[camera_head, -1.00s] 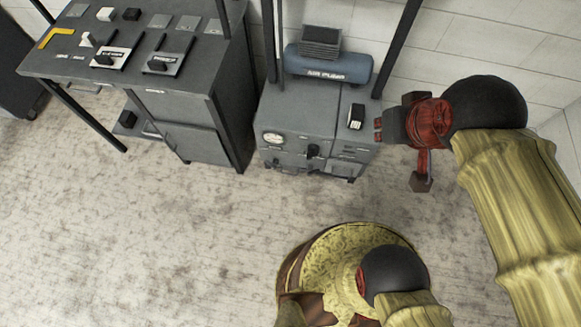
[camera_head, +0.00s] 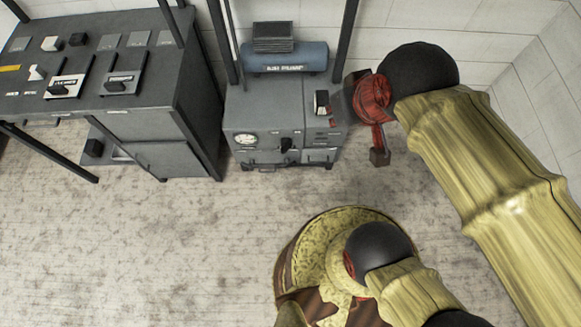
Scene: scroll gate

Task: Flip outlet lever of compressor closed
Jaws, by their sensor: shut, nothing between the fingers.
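The compressor is a grey cabinet (camera_head: 263,109) with a blue tank (camera_head: 285,59) on top, lettered in white. Its front has a round gauge (camera_head: 246,139) and a black lever (camera_head: 286,145). A black switch or lever with a white plate (camera_head: 321,101) stands on its top at the right. I cannot read which one is the outlet lever.
A dark workbench (camera_head: 165,105) with several labelled switches stands to the left. Dark upright posts (camera_head: 218,40) rise beside the compressor. A pale brick wall (camera_head: 400,22) is behind and to the right. The pale floor (camera_head: 150,240) in front is open.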

